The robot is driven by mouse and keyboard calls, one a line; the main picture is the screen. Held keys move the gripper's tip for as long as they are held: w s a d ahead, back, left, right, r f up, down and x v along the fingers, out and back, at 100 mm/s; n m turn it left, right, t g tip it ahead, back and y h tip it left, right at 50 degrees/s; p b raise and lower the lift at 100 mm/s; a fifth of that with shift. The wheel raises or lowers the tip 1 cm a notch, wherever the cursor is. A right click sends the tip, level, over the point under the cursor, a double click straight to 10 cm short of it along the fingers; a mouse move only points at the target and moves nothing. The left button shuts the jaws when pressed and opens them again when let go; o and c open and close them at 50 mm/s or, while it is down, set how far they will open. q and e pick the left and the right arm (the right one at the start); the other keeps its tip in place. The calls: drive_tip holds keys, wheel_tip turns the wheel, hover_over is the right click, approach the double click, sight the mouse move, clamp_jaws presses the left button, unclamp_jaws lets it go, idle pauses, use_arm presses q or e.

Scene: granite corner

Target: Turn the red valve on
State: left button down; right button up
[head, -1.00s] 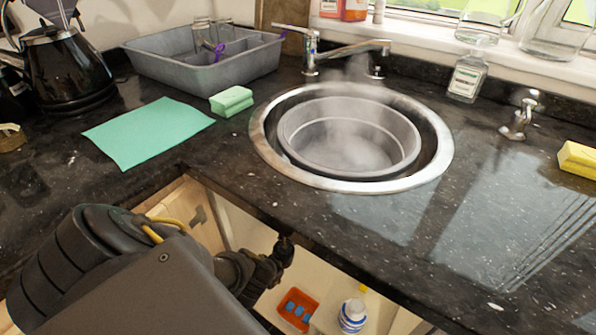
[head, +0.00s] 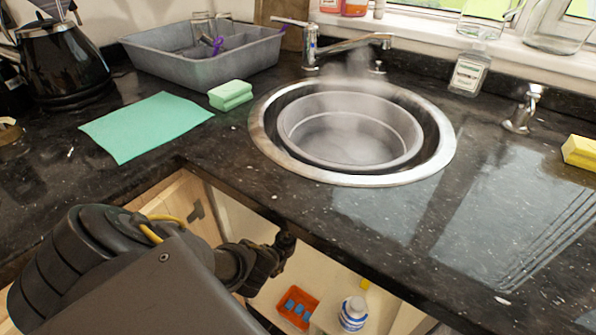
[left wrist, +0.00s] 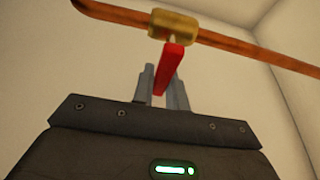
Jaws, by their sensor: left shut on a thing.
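In the left wrist view, a red valve lever (left wrist: 169,68) hangs from a brass valve body (left wrist: 173,24) on a copper pipe (left wrist: 235,46). The lever points away from the pipe, roughly across it and slightly tilted. My left gripper (left wrist: 165,85) is shut on the lever, one grey finger on each side. In the head view, my left gripper (head: 284,243) reaches into the open cabinet under the counter edge. The valve and pipe do not show there. My right gripper is in neither view.
The dark granite counter (head: 330,215) overhangs the cabinet just above my left gripper. An orange tray (head: 298,306) and a white-and-blue bottle (head: 353,313) stand inside the cabinet. A steaming basin (head: 350,135) sits in the round sink. Pale cabinet walls surround the pipe.

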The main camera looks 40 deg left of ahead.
use_arm(q)
drive_tip(key=shift+m, duration=0.3)
drive_tip(key=shift+r+m+t+b, duration=0.25)
drive_tip(key=shift+m+t+b, duration=0.15)
drive_tip(key=shift+m, duration=0.2)
drive_tip(key=shift+d+r+m+t, duration=0.15)
drive_tip(key=shift+r+m+t, duration=0.25)
drive_tip(key=shift+m, duration=0.8)
drive_tip(key=shift+r+m, duration=0.15)
drive_tip(key=shift+m, duration=0.15)
drive_tip(key=shift+d+r+m+t, duration=0.15)
drive_tip(key=shift+r+m+t, duration=0.2)
drive_tip(key=shift+m, duration=0.85)
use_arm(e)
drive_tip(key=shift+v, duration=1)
use_arm(q)
drive_tip(key=shift+t, duration=0.25)
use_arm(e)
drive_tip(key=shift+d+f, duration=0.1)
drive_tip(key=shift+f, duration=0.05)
use_arm(q)
drive_tip(key=shift+d, duration=0.1)
